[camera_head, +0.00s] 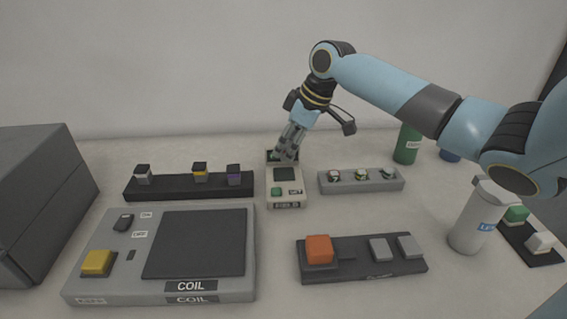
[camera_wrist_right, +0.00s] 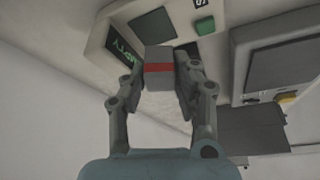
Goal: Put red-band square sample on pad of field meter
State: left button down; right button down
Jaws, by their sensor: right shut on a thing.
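The red-band square sample (camera_wrist_right: 158,70) is a grey block with a red stripe, seen in the right wrist view between my right fingers. My right gripper (camera_wrist_right: 160,76) is shut on it. In the head view my right gripper (camera_head: 286,155) points down over the back end of the field meter (camera_head: 285,200), hiding the sample and part of that end. The meter is a small beige box with a dark panel and a green button; it also shows in the wrist view (camera_wrist_right: 210,10). Whether the sample touches the pad cannot be told. My left gripper is not in view.
A black rack (camera_head: 185,188) with several banded samples stands left of the meter, a grey rack (camera_head: 385,185) right of it. The large COIL unit (camera_head: 130,285) lies front left. A dark block with an orange button (camera_head: 319,250) lies front right. A white bottle (camera_head: 472,222) stands at right.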

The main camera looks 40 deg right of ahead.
aim_at(284, 173)
jog(key=shift+w+f, duration=0.45)
jog(key=shift+w, duration=0.3)
jog(key=shift+f, duration=1.95)
jog(key=shift+f, duration=0.15)
jog(key=c, duration=1.3)
grip_release()
jog(key=v, duration=1.2)
jog(key=shift+s+d, duration=0.1)
